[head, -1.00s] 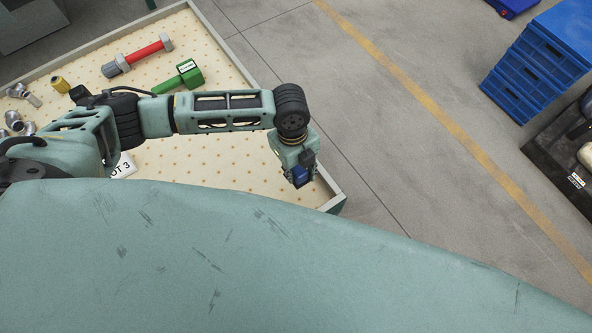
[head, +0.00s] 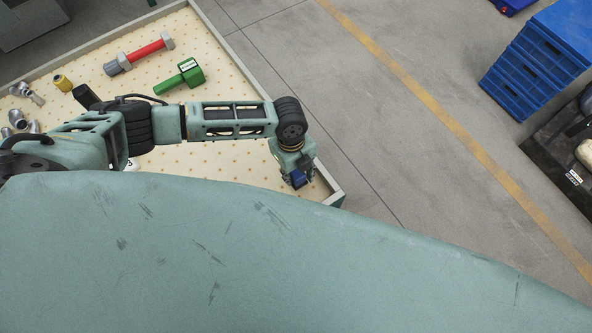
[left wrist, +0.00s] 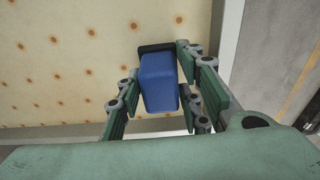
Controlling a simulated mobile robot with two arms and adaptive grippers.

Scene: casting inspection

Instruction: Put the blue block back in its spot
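The blue block (head: 299,178) is at my left gripper (head: 297,177), over the near right corner of the cream dotted tray table. In the left wrist view the blue block (left wrist: 159,82) sits between the two green fingers of my left gripper (left wrist: 160,65), which close on its sides. A black part shows at its far end. I cannot tell whether the block touches the surface below. A white label (head: 131,165), mostly hidden by my arm, lies on the table. My right gripper is not in view.
On the table (head: 228,165) are a red bolt-like part (head: 145,53), a green part (head: 181,78), a yellow ring (head: 63,83) and several metal fittings (head: 22,120). A raised rim edges it. Blue crates (head: 535,65) stand at the right; the floor between is clear.

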